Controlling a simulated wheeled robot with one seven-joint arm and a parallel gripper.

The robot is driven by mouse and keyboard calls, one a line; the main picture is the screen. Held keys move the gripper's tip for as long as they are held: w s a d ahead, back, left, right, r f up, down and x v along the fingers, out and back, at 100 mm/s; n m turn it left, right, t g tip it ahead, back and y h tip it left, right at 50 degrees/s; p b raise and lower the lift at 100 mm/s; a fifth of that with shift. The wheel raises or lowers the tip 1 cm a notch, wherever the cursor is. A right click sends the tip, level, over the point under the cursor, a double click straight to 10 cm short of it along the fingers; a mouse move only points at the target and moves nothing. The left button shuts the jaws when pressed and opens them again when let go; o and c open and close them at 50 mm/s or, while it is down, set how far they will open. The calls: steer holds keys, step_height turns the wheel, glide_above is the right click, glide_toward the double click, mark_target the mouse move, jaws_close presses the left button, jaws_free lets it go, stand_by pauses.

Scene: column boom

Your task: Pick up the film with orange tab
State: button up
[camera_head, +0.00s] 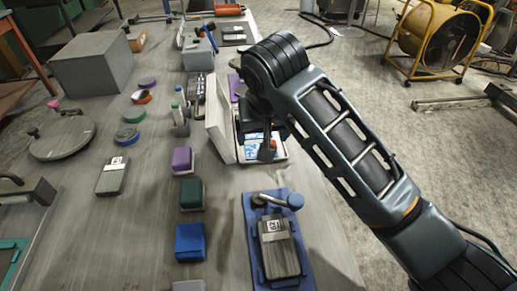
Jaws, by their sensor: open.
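I cannot make out a film with an orange tab. My gripper (266,150) points down over an open box with a pale raised lid (217,118). Blue and white flat contents (252,143) show inside, partly hidden behind my gripper. My gripper is open, but its fingertips are small and dark, and I cannot tell whether they touch anything.
Purple (182,159), green (191,194) and blue (190,241) blocks line the table left of the box. A blue tray (253,242) holds a dark device (279,250) in front. A grey box (91,62) stands back left.

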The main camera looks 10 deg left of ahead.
steer(key=x, duration=0.4)
steer(key=shift+f, duration=0.1)
steer(key=shift+c, duration=0.2)
steer(key=c, duration=0.6)
steer(key=shift+c, duration=0.2)
